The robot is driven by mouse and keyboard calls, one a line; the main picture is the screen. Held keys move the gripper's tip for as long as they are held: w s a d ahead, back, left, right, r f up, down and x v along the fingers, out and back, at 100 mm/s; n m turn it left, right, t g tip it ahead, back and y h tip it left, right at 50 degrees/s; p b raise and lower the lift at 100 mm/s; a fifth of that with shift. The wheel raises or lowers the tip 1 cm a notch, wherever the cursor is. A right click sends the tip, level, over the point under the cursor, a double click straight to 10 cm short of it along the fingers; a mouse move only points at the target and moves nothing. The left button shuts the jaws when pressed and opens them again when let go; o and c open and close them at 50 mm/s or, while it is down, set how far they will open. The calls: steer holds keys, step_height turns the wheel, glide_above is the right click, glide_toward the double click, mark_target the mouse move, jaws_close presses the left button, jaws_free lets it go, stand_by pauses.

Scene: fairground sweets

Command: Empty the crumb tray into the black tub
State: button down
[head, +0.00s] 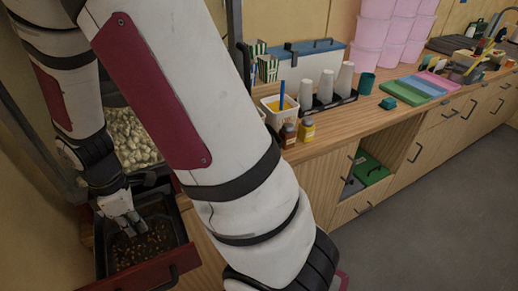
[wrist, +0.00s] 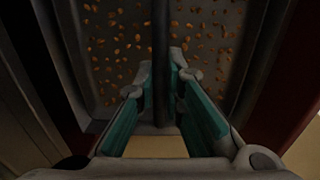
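The crumb tray (head: 176,228) is dark, with brown crumbs scattered over its floor, and sits in a red-fronted drawer at the lower left of the head view. It also fills the upper wrist view (wrist: 228,85). A dark bar (wrist: 160,40) runs across the middle of the tray in the wrist view. My gripper (head: 135,228) points down into the tray. In the wrist view its teal-padded fingers (wrist: 161,85) are close together, one on each side of the bar, and seem shut on it. I cannot make out a black tub in either view.
A popcorn-filled case (head: 135,138) stands just behind the tray. The wooden counter (head: 345,122) to the right holds a white container (head: 278,108), paper cups (head: 326,86), small bottles (head: 306,130) and pink tubs (head: 375,32). Grey floor (head: 430,220) is clear at the right.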

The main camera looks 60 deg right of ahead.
steer(key=shift+r, duration=0.1)
step_height(320, 180, up, 11)
steer(key=p, duration=0.5)
steer(key=shift+p, duration=0.35)
stand_by(0.4)
stand_by(0.6)
